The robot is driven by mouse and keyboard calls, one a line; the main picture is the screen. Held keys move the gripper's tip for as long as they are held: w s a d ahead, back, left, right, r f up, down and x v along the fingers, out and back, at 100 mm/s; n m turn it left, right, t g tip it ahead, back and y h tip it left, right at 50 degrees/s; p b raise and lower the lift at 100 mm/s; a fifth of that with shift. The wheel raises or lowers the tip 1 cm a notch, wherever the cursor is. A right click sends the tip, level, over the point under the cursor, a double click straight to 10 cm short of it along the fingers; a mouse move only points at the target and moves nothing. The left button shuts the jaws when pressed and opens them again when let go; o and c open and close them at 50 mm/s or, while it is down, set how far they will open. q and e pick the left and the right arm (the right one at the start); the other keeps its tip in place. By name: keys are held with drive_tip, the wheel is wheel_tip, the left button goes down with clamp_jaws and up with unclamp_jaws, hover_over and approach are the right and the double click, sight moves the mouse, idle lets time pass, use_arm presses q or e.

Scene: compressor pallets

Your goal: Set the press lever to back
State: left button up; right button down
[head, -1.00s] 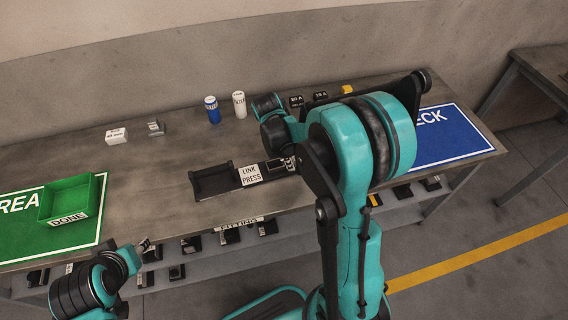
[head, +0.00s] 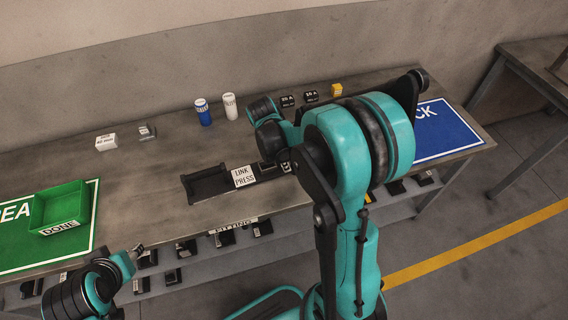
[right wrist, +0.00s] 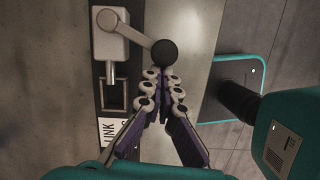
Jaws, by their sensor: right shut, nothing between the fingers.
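The link press shows in the right wrist view as a grey block (right wrist: 112,47) with a lever (right wrist: 137,32) on top, ending in a dark round knob (right wrist: 164,53). The lever slants from its pivot toward the right of that view. My right gripper (right wrist: 163,74) is shut and empty, its fingertips right at the knob; I cannot tell whether they touch. In the head view the white press label (head: 243,176) shows, while my right arm hides the lever and most of the right gripper. My left arm is at the lower left; its finger state is unclear.
A black tray (head: 205,186) lies left of the label. A green bin (head: 60,207) sits on the left mat. A blue can (head: 203,112), a white can (head: 230,106) and small blocks stand at the back. The bench middle left is clear.

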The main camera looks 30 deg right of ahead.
sight(296, 169)
drive_tip(key=s+d+n, duration=0.2)
drive_tip(key=n, duration=0.1)
drive_tip(key=shift+s+t, duration=0.1)
drive_tip(key=shift+t, duration=0.3)
use_arm(q)
drive_tip(key=shift+r, duration=0.1)
use_arm(e)
drive_tip(key=shift+s+d+n+t, duration=0.15)
drive_tip(key=shift+s+d+n, duration=0.1)
drive_tip(key=shift+d+n, duration=0.65)
drive_tip(key=shift+s+d+n+t, duration=0.2)
drive_tip(key=shift+s+d+n, duration=0.1)
drive_tip(key=shift+d+n, duration=0.55)
drive_tip(key=shift+s+d+n+t, duration=0.15)
drive_tip(key=shift+s+d+n, duration=0.1)
drive_tip(key=shift+d+n, duration=0.65)
drive_tip(key=shift+d, duration=0.15)
